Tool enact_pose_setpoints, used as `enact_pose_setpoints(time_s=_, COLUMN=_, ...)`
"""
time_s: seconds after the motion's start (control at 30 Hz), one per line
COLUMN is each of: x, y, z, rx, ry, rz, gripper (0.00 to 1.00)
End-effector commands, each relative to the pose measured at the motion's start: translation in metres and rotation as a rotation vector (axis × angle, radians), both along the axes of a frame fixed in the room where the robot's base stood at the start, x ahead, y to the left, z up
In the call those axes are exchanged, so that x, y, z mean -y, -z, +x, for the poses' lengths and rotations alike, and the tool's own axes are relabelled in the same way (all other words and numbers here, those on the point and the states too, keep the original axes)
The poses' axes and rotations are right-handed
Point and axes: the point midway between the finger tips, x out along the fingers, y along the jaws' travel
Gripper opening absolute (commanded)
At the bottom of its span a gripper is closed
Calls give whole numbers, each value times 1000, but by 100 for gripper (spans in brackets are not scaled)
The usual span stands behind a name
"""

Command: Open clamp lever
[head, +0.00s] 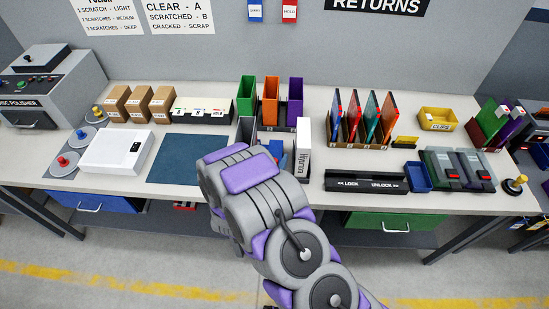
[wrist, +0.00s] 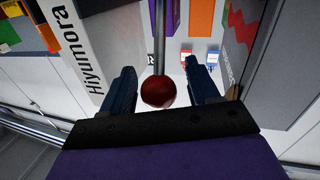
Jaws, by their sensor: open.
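A red ball knob (wrist: 158,92) on a thin grey metal rod (wrist: 159,38) shows in the wrist view; it looks like the clamp lever. My gripper (wrist: 162,74) is open, one dark finger on each side of the knob, with visible gaps at both sides. I cannot tell how deep the knob sits between the fingers. In the head view my purple and grey arm hides the knob and my gripper. The lever's base is out of sight.
A white case lettered "Hiyumora" (head: 303,152) stands right of my arm and shows left of the knob in the wrist view (wrist: 88,52). A black LOCK/UNLOCK bar (head: 365,184) lies further right.

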Motion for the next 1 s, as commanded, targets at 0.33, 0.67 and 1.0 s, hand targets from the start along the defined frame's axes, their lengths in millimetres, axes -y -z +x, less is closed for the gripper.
enact_pose_setpoints(time_s=0.33, x=1, y=0, z=6, rx=0, ry=-2, rz=-1, gripper=60)
enact_pose_setpoints(time_s=0.67, x=1, y=0, z=6, rx=1, ry=-1, rz=-1, gripper=34)
enact_pose_setpoints(time_s=1.0, x=0, y=0, z=6, rx=0, ry=-3, rz=-1, gripper=6)
